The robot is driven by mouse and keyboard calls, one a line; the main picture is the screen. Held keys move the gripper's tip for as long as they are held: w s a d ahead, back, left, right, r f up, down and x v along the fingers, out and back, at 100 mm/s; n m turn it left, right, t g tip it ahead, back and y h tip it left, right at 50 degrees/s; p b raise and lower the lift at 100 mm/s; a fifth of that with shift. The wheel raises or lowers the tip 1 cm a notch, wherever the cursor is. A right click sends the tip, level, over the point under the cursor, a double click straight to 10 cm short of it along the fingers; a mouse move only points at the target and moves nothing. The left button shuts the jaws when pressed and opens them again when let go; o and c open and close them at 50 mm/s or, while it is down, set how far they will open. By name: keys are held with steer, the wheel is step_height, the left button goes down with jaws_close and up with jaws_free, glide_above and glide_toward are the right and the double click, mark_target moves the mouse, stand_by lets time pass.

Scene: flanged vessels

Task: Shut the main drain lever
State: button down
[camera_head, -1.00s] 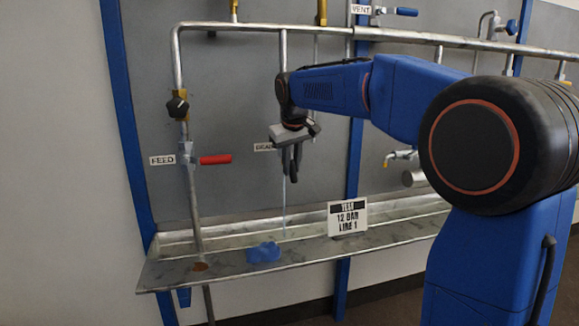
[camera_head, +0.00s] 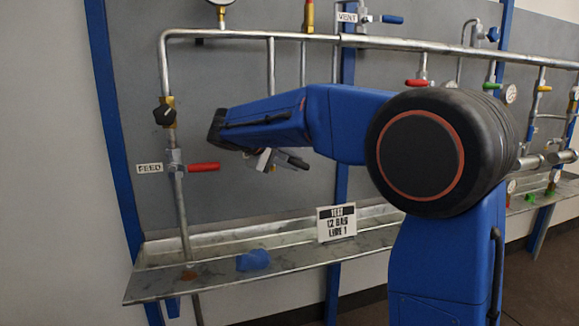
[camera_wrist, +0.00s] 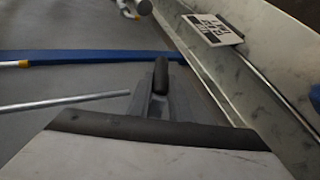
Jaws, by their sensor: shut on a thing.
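My gripper (camera_head: 285,160) is at the panel, right of the FEED valve, with its fingers pointing right and slightly down. In the wrist view my gripper (camera_wrist: 160,88) is closed around a dark, rounded piece, which I take to be the main drain lever (camera_wrist: 160,72). Most of the lever is hidden between the fingers. In the head view my forearm covers the drain valve and its label. A thin metal pipe (camera_wrist: 65,103) runs in from the left in the wrist view and ends beside the fingers. No water stream shows below my gripper.
The FEED valve's red lever (camera_head: 203,167) points right. A trough (camera_head: 205,272) runs below, with a blue cloth-like piece (camera_head: 253,261) and a TEST 12 BAR LINE 1 sign (camera_head: 337,222). The VENT valve's blue lever (camera_head: 392,19) is above. A blue post (camera_head: 342,190) stands behind.

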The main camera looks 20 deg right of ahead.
steer(key=h, duration=0.1)
steer(key=r+n+h, duration=0.1)
steer(key=h, duration=0.1)
steer(key=r+t+h, duration=0.1)
steer(key=h, duration=0.1)
steer(key=shift+d+r+n, duration=0.2)
steer(key=shift+d+n, duration=0.1)
steer(key=shift+r, duration=0.1)
stand_by(0.4)
steer(key=c, duration=1.6)
jaws_free()
steer(key=v, duration=1.7)
steer(key=shift+s+a+f, duration=0.15)
steer(key=shift+s+f, duration=0.05)
steer(key=shift+f, duration=0.05)
